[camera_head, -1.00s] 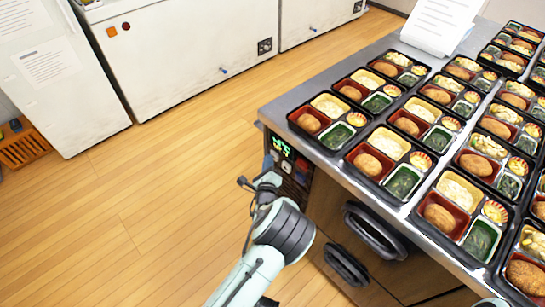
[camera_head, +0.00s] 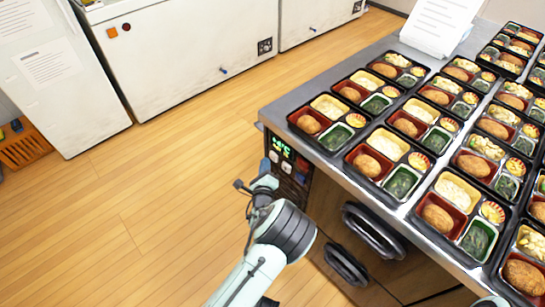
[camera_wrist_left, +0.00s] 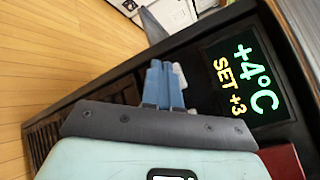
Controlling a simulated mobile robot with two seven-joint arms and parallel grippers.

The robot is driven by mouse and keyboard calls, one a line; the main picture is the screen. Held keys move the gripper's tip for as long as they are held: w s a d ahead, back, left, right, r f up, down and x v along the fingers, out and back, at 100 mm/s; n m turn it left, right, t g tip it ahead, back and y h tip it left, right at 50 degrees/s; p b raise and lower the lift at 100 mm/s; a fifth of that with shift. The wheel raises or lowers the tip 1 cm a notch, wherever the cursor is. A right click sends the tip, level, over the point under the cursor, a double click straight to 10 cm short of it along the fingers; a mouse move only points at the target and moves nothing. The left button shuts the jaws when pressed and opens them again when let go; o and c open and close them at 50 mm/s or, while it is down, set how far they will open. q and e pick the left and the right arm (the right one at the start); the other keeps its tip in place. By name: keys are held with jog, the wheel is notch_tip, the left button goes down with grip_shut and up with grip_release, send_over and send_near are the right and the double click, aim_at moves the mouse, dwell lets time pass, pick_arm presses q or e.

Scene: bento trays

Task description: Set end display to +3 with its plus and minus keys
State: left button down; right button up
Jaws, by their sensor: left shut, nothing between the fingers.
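The end display (camera_head: 282,147) is a dark panel with green digits on the end of the steel counter. In the left wrist view the display (camera_wrist_left: 246,78) reads "+4°C" in green and "SET +3" in yellow. Two pale keys (camera_head: 286,168) sit below it in the head view; their signs are too small to read. My left gripper (camera_head: 265,167) is shut and empty, just left of the keys and seemingly apart from them. In the wrist view its blue fingers (camera_wrist_left: 164,84) partly hide a pale key.
A red switch (camera_head: 302,165) sits beside the keys on the panel. The counter (camera_head: 285,103) holds many filled bento trays, with dark handles (camera_head: 372,232) on its side. White freezers (camera_head: 190,50) stand across the clear wooden floor.

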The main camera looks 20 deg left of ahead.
pick_arm(q)
jog(key=shift+s+a+p, duration=0.3)
jog(key=shift+s+a, duration=0.05)
jog(key=shift+s, duration=0.4)
jog(key=shift+s+a+p, duration=0.25)
jog(key=shift+s+a, duration=0.05)
jog(key=shift+s, duration=0.5)
jog(key=shift+s+a+p, duration=0.3)
jog(key=shift+s+a, duration=0.05)
jog(key=shift+s, duration=0.4)
